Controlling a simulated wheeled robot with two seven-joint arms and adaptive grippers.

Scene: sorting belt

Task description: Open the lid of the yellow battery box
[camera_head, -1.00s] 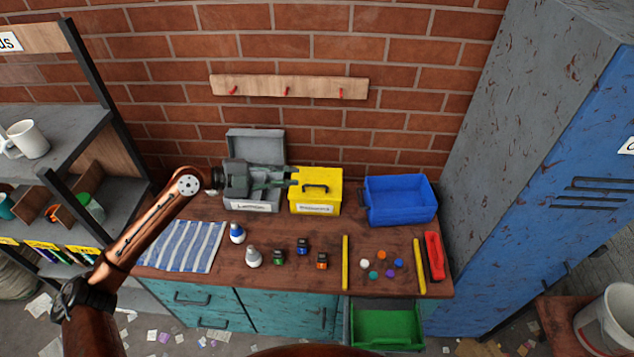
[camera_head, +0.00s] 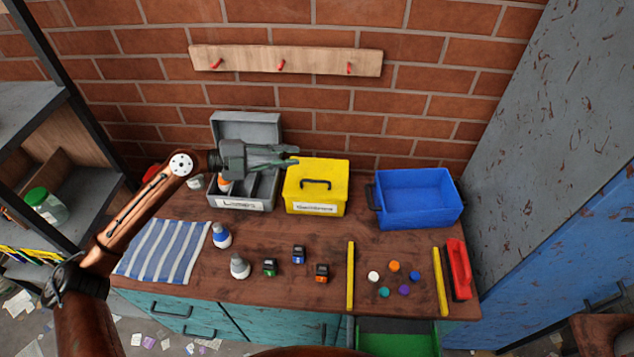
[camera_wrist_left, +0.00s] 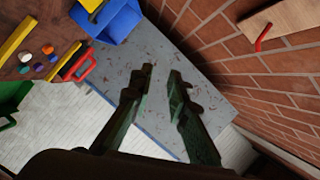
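The yellow battery box (camera_head: 314,188) stands on the workbench against the brick wall. Its lid is closed, with a dark handle on top and a white label on the front. My left gripper (camera_head: 294,157) reaches in from the left, above the open grey box and beside the yellow box's upper left edge. Its fingers are apart with nothing between them. It looks above the lid, and I cannot tell if it touches. In the left wrist view the open fingers (camera_wrist_left: 160,80) point past the yellow box, of which only a small corner (camera_wrist_left: 93,7) may show. My right gripper is out of view.
The grey box (camera_head: 245,203) with raised lid stands left of the yellow box, and a blue bin (camera_head: 418,198) stands right. Bottles, small battery-like blocks, discs, yellow bars and a red-handled tool (camera_head: 458,270) lie in front. A striped cloth (camera_head: 165,250) lies left. A peg rail (camera_head: 285,60) hangs above.

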